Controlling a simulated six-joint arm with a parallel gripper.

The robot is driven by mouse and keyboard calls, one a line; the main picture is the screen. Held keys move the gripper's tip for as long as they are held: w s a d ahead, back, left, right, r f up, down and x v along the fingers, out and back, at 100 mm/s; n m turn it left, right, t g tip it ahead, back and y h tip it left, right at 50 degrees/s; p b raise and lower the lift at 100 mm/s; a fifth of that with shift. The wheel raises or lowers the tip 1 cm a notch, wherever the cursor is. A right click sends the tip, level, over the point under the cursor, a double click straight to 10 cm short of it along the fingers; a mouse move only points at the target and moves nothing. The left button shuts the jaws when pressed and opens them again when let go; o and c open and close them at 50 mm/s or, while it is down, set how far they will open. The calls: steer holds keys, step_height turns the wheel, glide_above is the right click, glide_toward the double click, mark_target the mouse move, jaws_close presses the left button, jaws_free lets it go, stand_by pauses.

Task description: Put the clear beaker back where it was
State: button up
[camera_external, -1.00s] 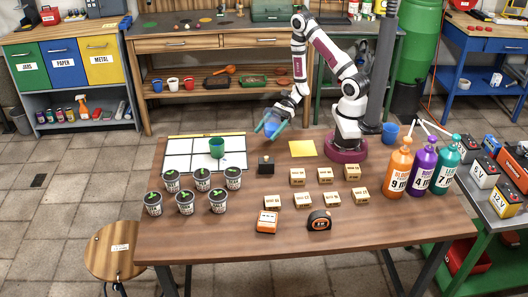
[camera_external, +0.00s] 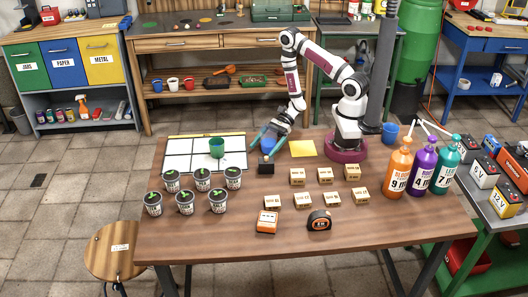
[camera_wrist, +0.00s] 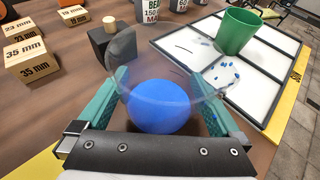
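The clear beaker (camera_wrist: 182,72) is between the two teal fingers of my gripper (camera_wrist: 165,112), which is shut on it. A round blue mass (camera_wrist: 160,105) shows through its clear wall. In the external view my gripper (camera_external: 268,140) points down just behind the small black block (camera_external: 266,167), and blue (camera_external: 268,146) shows between the fingers. I cannot tell whether the beaker's base touches the table. A green cup (camera_external: 217,148) stands on the white gridded board (camera_external: 178,160) to the left. Small blue bits (camera_wrist: 222,72) lie on the board beside the cup.
A yellow square (camera_external: 302,148) lies flat right of my gripper. Several labelled wooden blocks (camera_external: 325,174) stand toward the front right. Several labelled pots (camera_external: 203,179) stand front left. A blue cup (camera_external: 390,132) and pump bottles (camera_external: 398,170) are at the right.

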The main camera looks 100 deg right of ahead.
steer(key=shift+r, duration=0.15)
steer(key=v, duration=1.2)
